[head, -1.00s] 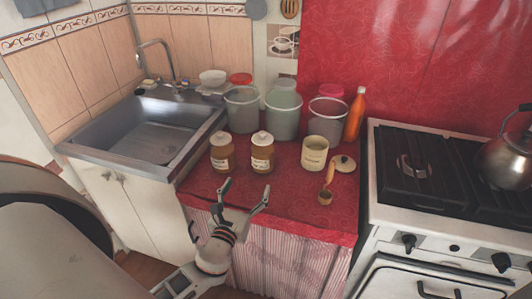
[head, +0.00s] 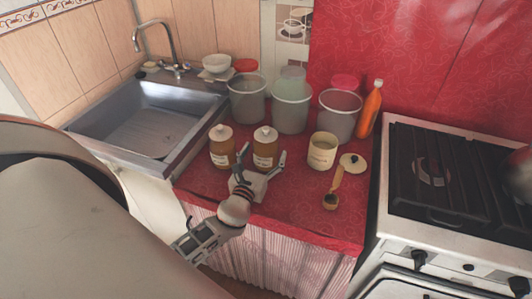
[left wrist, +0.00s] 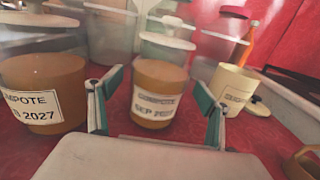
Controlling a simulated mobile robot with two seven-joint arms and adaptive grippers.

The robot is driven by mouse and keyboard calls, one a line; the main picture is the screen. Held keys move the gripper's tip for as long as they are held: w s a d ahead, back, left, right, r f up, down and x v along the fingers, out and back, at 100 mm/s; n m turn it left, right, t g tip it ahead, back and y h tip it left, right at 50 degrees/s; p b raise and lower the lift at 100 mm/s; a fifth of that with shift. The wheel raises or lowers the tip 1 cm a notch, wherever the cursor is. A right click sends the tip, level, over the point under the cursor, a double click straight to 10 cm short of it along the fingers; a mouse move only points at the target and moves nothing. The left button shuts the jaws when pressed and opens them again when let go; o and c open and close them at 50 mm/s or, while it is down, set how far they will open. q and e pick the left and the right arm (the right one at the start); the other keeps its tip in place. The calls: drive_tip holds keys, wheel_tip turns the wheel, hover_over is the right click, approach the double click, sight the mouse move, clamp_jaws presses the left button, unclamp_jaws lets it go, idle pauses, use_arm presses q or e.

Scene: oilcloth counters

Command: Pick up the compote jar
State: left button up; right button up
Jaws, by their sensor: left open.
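Two amber jars with pale lids stand side by side on the red counter. The left jar (head: 222,155) carries a compote label in the left wrist view (left wrist: 40,95), ending in 2027. The right jar (head: 265,146) is also labelled compote, with SEP 2027, and shows mid-frame in the left wrist view (left wrist: 157,100). My left gripper (head: 261,157) is open and empty, low in front of the right jar. Its two fingers (left wrist: 158,92) appear on either side of that jar in the left wrist view; I see no contact. My right gripper is not in view.
Several grey buckets (head: 291,108) and an orange bottle (head: 371,108) stand behind. The sink (head: 150,125) is left, the stove (head: 440,180) right.

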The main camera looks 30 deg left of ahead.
use_arm(q)
drive_tip(key=shift+x, duration=1.25)
drive_tip(key=c, duration=1.6)
drive_tip(key=shift+r, duration=0.15)
drive_tip(key=c, duration=0.3)
wheel_tip(320, 180, up, 6)
drive_tip(key=p, duration=0.3)
drive_tip(key=shift+p, duration=0.3)
wheel_tip(320, 180, up, 5)
drive_tip(key=shift+r+p, duration=0.15)
drive_tip(key=shift+p, duration=0.15)
wheel_tip(320, 180, up, 7)
wheel_tip(320, 180, up, 7)
hover_over(266, 135)
drive_tip(key=shift+w+a, duration=0.15)
drive_tip(key=shift+w, duration=0.2)
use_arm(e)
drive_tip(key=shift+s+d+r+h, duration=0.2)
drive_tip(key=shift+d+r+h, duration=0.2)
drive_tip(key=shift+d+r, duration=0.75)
